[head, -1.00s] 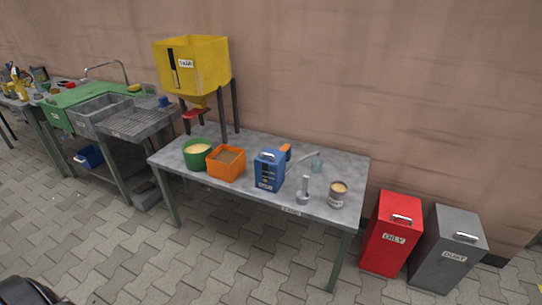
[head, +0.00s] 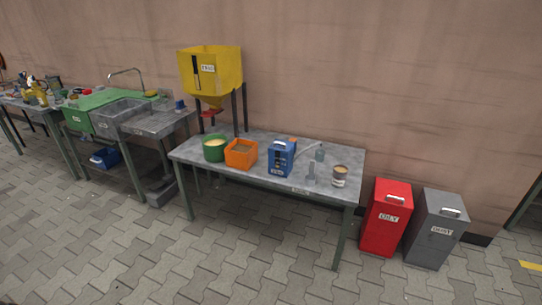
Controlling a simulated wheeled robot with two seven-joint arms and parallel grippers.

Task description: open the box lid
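Two lidded bins stand on the floor at the right, against the wall. The red bin (head: 384,226) has a label that seems to read "OILY". The grey bin (head: 432,240) beside it has a label that seems to read "DUSTY". Each has a light handle near its top front, and both tops look shut. I cannot tell which one is the box. An orange open box (head: 241,154) with brown contents stands on the table, with no lid visible on it. Neither of my grippers is in view.
A grey table (head: 330,192) holds a green tub (head: 214,148), a blue case (head: 281,158), a tin (head: 340,176) and a bottle (head: 320,153). A yellow hopper (head: 211,72) stands behind it. A sink bench (head: 150,124) is left. The paved floor in front is clear.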

